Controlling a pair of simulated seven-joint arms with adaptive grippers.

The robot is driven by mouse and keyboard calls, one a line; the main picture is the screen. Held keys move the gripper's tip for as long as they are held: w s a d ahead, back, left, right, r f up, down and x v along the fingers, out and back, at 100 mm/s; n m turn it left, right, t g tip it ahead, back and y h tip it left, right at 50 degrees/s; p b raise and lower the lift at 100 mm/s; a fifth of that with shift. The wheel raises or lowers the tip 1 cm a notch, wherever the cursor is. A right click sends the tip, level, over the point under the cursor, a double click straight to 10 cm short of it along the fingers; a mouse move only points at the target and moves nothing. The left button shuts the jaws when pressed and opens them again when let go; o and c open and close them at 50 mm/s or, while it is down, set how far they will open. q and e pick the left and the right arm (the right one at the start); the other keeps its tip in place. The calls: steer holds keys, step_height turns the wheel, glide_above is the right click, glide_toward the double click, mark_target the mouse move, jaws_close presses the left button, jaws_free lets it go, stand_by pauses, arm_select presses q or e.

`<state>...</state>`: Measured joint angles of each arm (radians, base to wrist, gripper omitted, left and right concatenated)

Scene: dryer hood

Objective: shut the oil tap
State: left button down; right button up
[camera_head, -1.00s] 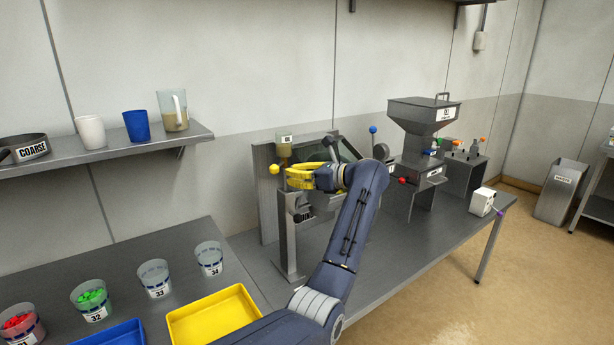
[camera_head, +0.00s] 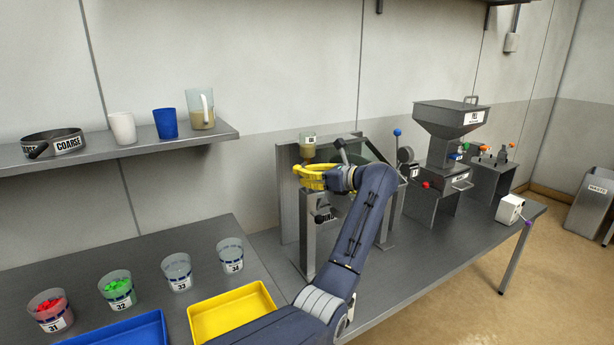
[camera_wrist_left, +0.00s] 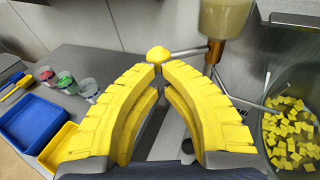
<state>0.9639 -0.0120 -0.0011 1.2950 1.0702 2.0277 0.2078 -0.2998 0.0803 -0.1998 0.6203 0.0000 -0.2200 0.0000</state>
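The oil tap is under a small clear reservoir of oil (camera_head: 307,146); the reservoir also shows in the left wrist view (camera_wrist_left: 224,18). The tap has a brass body (camera_wrist_left: 215,50) and a thin metal lever ending in a yellow knob (camera_wrist_left: 157,54). The lever sticks out sideways, to the left in the wrist view. My left gripper (camera_head: 297,176) is at the knob, with its yellow fingers apart; in the wrist view the knob shows at the gap between the fingertips (camera_wrist_left: 158,68). Contact is unclear. In the head view the fingers blend with the knob. My right gripper is out of view.
A tilted drum (camera_wrist_left: 290,125) with yellow pieces stands right of the tap. A blue-knobbed lever (camera_head: 398,132) and a grey hopper (camera_head: 450,117) are further right. Numbered cups, a yellow tray (camera_head: 232,312) and a blue tray (camera_head: 120,335) lie left. A shelf (camera_head: 90,156) hangs above.

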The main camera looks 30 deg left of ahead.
arm_select(q)
steer(key=shift+s+a+m, duration=0.1)
steer(key=shift+a+m, duration=0.15)
steer(key=shift+m, duration=0.05)
steer(key=shift+s+a+m+t, duration=0.15)
steer(key=shift+a+m+t, duration=0.2)
steer(key=shift+t, duration=0.45)
steer(key=shift+s+a+m+t+h, duration=0.2)
steer(key=shift+a+m+t+h, duration=0.15)
steer(key=shift+a+m+t, duration=0.55)
steer(key=shift+s+a+m+t+h, duration=0.15)
steer(key=shift+a+m+t+h, duration=0.2)
steer(key=shift+a+m+t, duration=0.55)
steer(key=shift+a+n, duration=0.25)
steer(key=shift+a, duration=0.15)
